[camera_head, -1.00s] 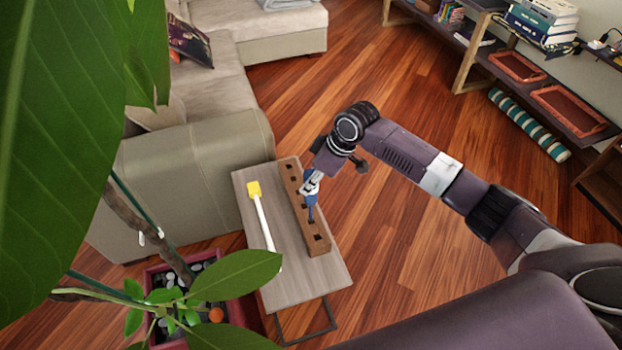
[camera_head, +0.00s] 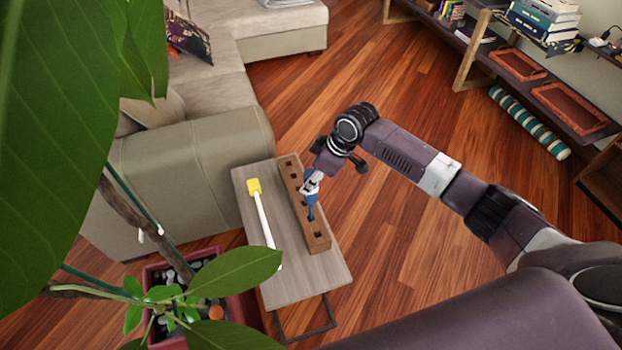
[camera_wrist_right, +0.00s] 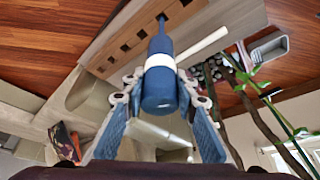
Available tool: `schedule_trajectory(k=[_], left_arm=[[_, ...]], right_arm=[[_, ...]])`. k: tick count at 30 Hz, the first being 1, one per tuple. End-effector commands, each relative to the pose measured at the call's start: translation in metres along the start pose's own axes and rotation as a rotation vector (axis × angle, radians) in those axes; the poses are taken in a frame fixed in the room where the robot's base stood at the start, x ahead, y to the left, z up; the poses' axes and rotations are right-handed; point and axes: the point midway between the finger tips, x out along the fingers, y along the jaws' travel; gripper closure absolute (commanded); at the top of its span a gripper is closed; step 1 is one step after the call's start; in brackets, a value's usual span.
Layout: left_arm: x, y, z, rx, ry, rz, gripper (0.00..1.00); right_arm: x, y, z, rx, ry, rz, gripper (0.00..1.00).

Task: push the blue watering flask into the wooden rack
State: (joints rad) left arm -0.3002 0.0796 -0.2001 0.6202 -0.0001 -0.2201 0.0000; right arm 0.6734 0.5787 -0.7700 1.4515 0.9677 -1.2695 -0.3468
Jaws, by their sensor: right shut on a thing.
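The blue watering flask (camera_head: 311,203) has a narrow spout pointing down at the wooden rack. In the right wrist view the flask (camera_wrist_right: 160,90) shows a white band and a thin neck reaching to the rack. The wooden rack (camera_head: 319,240) is a long brown block with a row of square holes; it lies on a small grey table (camera_head: 285,274). My right gripper (camera_head: 311,184) is shut on the flask above the rack's middle. In the wrist view its fingers (camera_wrist_right: 161,96) are on both sides of the flask. I cannot tell whether the tip is inside a hole. My left gripper is not in view.
A white stick with a yellow head (camera_head: 254,187) lies on the table left of the rack. A beige sofa (camera_head: 190,180) stands left, a leafy plant in a red pot (camera_head: 240,308) in front. Open wooden floor lies right, with a low shelf (camera_head: 470,45) behind.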

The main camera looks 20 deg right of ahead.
Motion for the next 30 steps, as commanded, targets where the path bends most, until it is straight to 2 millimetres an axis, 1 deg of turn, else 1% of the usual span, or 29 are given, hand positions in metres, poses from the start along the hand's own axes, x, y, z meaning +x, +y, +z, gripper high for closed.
schedule_trajectory(k=[30], left_arm=[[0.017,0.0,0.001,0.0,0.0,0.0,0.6]], right_arm=[[0.029,0.0,0.012,0.001,0.0,0.0,0.98]])
